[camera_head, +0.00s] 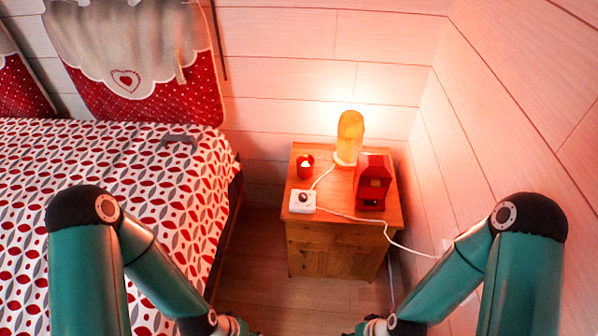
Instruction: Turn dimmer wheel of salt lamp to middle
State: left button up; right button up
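The salt lamp (350,132) stands lit, glowing orange, at the back of a wooden nightstand (330,240). Its white dimmer box (308,209) lies near the front left corner of the nightstand top. The dark dimmer wheel (303,197) is on top of the box; its exact setting is too small to read. A white cord joins the box to the lamp. Both my arms reach in at the bottom, with their wrists low at the frame's lower edge, well short of the nightstand. Both grippers are out of the picture.
A red house-shaped object (372,166) stands right of the dimmer, and a red candle holder (306,163) behind it. A white cord (392,240) hangs over the nightstand's right edge towards the wall. The bed (150,200) fills the left; bare floor (285,297) lies in front.

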aim_at(303, 197)
jog(key=u, duration=0.3)
jog(key=i, duration=1.15)
jog(key=z, duration=0.25)
jog(key=k, duration=0.6)
jog(key=z, duration=0.15)
